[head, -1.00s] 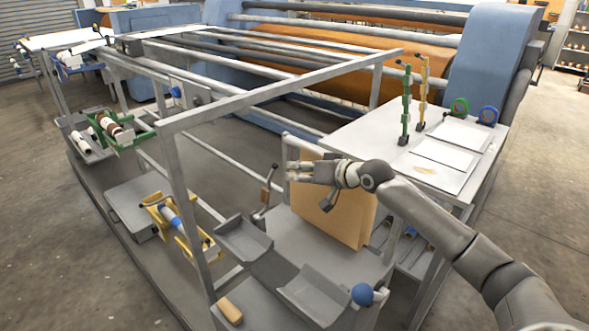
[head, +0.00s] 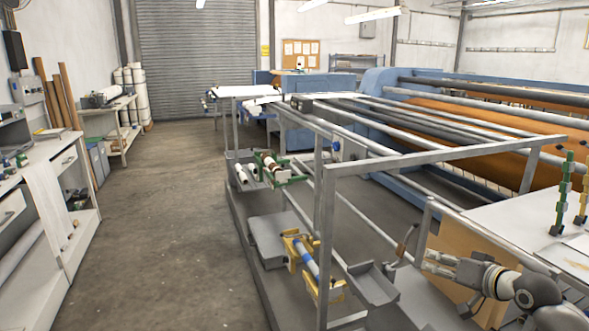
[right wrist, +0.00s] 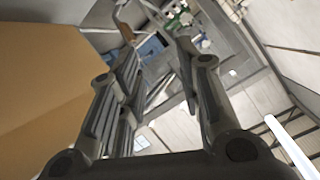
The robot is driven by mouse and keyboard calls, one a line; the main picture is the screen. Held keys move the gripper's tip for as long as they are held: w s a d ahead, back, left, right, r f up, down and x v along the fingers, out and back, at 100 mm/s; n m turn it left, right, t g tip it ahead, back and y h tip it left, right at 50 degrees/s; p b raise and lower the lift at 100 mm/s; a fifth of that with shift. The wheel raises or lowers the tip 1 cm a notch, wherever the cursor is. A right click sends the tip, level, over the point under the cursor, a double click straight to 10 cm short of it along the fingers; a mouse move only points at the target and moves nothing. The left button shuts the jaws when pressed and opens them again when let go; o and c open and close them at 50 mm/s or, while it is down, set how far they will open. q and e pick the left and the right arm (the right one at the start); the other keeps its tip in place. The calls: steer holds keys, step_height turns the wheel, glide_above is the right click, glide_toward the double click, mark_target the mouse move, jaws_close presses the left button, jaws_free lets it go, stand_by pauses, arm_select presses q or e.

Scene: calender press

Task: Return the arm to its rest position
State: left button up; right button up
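My right arm comes in at the lower right of the head view. Its gripper (head: 432,262) hangs in front of a tan cardboard box (head: 462,243), with the fingers pointing left. In the right wrist view the fingers of this gripper (right wrist: 156,42) stand apart with nothing between them, so it is open and empty. The tan box (right wrist: 40,75) fills the left side of that view, beside the fingers. My left arm and gripper are not in view.
A grey metal frame (head: 450,155) stands between the gripper and the blue press (head: 375,85) with orange rollers. A white table (head: 500,220) is at the right. A workbench (head: 50,160) lines the left wall. The concrete floor (head: 180,210) between them is clear.

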steer(key=s+a+f+n+g, duration=0.4)
steer(key=s+a+f+g, duration=0.1)
steer(key=s+a+f, duration=1.15)
steer(key=s+d+f+g+h, duration=0.1)
steer(key=s+f+g+h, duration=0.15)
steer(key=s, duration=1.05)
steer(key=s+d+f+g+h, duration=0.15)
steer(key=s+f, duration=0.25)
steer(key=s, duration=0.8)
step_height(320, 180, down, 26)
steer(key=s+g, duration=0.1)
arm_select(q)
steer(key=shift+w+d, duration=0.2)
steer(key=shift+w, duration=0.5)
arm_select(e)
steer(key=s+d+f+g, duration=0.1)
steer(key=s+d+f, duration=0.1)
steer(key=s+f, duration=1.4)
steer(key=shift+s+d+n+g+h, duration=0.3)
steer(key=shift+s+d, duration=0.1)
steer(key=shift+s, duration=0.2)
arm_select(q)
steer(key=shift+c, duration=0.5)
